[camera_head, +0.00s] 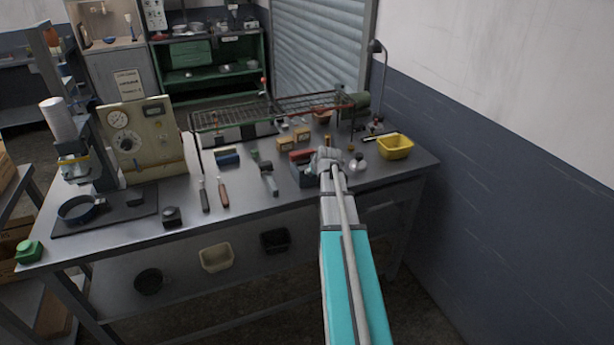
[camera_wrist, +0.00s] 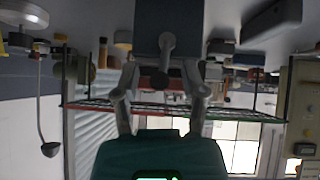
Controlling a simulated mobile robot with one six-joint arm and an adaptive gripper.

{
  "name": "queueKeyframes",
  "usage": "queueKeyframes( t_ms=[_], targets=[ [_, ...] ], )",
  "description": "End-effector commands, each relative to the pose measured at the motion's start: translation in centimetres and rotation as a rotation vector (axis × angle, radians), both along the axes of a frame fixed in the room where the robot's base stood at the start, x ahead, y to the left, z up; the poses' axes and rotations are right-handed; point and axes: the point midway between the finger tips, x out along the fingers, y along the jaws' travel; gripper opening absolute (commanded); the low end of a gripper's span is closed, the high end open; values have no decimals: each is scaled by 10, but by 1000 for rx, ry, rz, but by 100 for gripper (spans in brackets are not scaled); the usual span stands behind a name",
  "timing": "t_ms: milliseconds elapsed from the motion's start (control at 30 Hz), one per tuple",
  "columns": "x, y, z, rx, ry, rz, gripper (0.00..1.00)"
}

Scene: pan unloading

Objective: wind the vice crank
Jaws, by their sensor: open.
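The vice (camera_head: 303,176) is a blue-grey block on the bench, just left of my gripper (camera_head: 326,156) and partly hidden by it. In the wrist view, which is upside down, the vice (camera_wrist: 168,18) fills the top middle. Its grey crank (camera_wrist: 167,46) shows on the near face, with a dark knob (camera_wrist: 159,79) at the end. My gripper (camera_wrist: 161,74) is open, one finger to each side of the knob. I see no clear contact between fingers and crank. The arm hides the crank in the head view.
A yellow bin (camera_head: 396,147) and a round metal item (camera_head: 358,162) stand right of my gripper. A green-handled tool (camera_head: 267,178) and small yellow boxes (camera_head: 301,135) lie left and behind. A wire rack (camera_head: 232,116) stands at the back. The bench front has free room.

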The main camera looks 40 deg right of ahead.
Motion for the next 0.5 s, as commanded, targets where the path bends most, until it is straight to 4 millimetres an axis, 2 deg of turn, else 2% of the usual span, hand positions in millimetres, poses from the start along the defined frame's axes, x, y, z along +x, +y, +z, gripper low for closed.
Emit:
queueKeyframes(
  t_ms=[500],
  targets=[
    [-1, -7, -2, 124, -31, -1, 55]
  ],
)
